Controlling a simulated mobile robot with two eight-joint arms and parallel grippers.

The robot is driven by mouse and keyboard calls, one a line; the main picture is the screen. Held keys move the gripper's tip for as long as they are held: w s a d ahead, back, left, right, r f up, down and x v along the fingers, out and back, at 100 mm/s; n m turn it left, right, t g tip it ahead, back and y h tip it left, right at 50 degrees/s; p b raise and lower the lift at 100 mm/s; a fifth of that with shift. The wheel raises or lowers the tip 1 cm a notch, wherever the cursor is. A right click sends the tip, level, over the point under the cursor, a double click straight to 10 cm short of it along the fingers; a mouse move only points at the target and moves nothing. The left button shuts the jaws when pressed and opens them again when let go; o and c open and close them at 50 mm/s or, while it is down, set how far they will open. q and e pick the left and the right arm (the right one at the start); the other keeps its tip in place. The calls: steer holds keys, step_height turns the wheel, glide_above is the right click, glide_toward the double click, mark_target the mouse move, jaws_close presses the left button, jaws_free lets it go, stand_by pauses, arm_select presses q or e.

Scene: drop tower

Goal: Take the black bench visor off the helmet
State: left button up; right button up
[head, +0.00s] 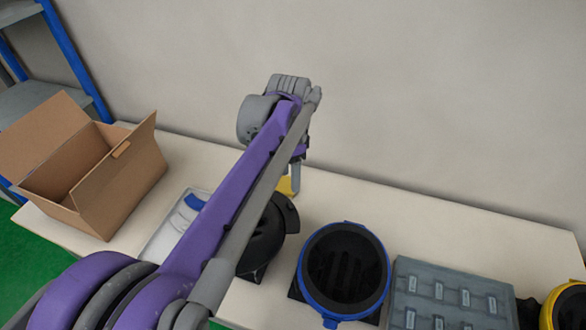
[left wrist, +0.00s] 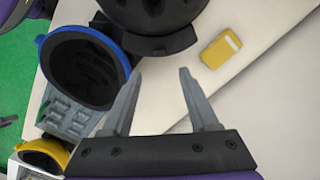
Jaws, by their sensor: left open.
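The black helmet (head: 262,240) stands on the table, partly hidden behind my left arm in the head view. Its black visor (head: 291,213) shows as a curved brim at its right side. In the left wrist view the helmet (left wrist: 150,14) is at the top edge, and the visor (left wrist: 165,45) curves along its near side. My left gripper (head: 297,178) is over the table behind the helmet. In the left wrist view its fingers (left wrist: 158,76) are open and empty, with the visor just beyond the tips, apart from them. My right gripper is not in view.
A blue-rimmed black hollow object (head: 387,268) stands right of the helmet, then a grey case (head: 450,292) and a yellow-rimmed object (head: 548,305). A small yellow block (left wrist: 221,48) lies near the helmet. An open cardboard box (head: 120,190) and a pale tray (head: 160,240) are left.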

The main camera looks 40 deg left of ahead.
arm_select(q)
step_height(320, 180, down, 11)
steer(key=b, duration=0.5)
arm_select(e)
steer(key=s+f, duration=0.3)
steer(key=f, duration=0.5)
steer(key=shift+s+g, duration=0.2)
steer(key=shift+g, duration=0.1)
arm_select(q)
steer(key=c, duration=0.8)
steer(key=shift+c, duration=0.2)
steer(key=shift+r+p, duration=0.75)
steer(key=shift+r, duration=0.8)
step_height(320, 180, up, 7)
steer(key=p, duration=0.3)
step_height(320, 180, up, 4)
steer(key=p, duration=0.2)
glide_above(290, 204)
steer(key=shift+f, duration=0.1)
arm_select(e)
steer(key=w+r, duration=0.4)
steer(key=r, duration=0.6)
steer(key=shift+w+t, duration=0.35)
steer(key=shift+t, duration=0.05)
